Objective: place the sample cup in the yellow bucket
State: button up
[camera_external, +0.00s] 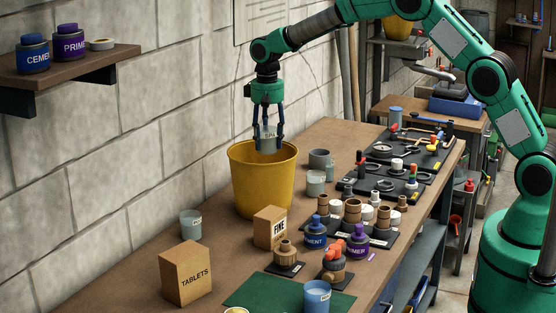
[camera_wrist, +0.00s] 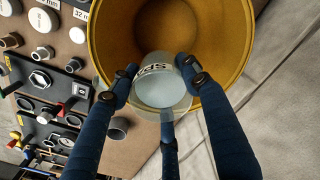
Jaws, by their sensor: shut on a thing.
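The yellow bucket (camera_external: 262,185) stands on the workbench near the wall. Its open mouth and inside also show in the wrist view (camera_wrist: 105,40). My gripper (camera_external: 266,140) points down over the bucket's mouth. It is shut on a clear grey sample cup (camera_external: 268,132) with dark lettering on its side. In the wrist view the cup (camera_wrist: 160,88) sits between my dark blue fingers, in front of the bucket's opening, with a pale blue-grey area inside it. In the external view the cup's lower end is about level with the bucket's rim; I cannot tell its exact height over the floor of the bucket.
Grey cups (camera_external: 316,183) stand right of the bucket, and another cup (camera_external: 190,224) stands to its left. A FINE box (camera_external: 269,228) and a TABLETS box (camera_external: 186,273) stand in front. Fittings and black tool trays (camera_external: 385,182) fill the bench's right side. The stone wall (camera_external: 150,130) is close behind.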

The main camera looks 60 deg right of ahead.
aim_at(267, 162)
notch_tip(267, 162, down, 8)
jog(key=shift+r, duration=0.1)
dwell(0.4)
jog(key=shift+f+b, duration=0.35)
jog(key=shift+f, duration=2.8)
jog(key=shift+f, duration=1.9)
jog(key=shift+f, duration=0.15)
jog(key=o, duration=1)
